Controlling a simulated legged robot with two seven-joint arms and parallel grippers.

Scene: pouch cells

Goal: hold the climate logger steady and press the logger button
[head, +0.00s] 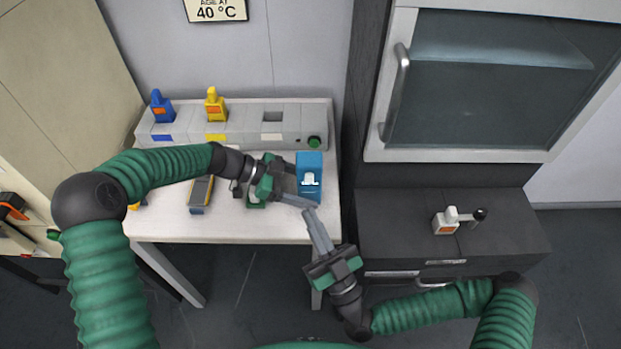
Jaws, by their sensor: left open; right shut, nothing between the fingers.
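A blue box-shaped device (309,165), which I take to be the climate logger, stands near the right edge of the white table. A small white shape shows on its front; I cannot tell whether this is the logger button. My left gripper (306,187) is open at the device's left side, one finger near its left face and the other passing low in front. I cannot tell whether either finger touches it. My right gripper (311,217) is shut and empty, its fingertips just below and in front of the device, close to the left gripper's lower finger.
A grey rack (258,127) along the table's back holds a blue item (161,107) and a yellow item (215,105), with a green knob (314,143) at right. A grey-yellow handheld device (201,195) lies left. A dark cabinet (390,225) stands right, bearing a white item (446,220).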

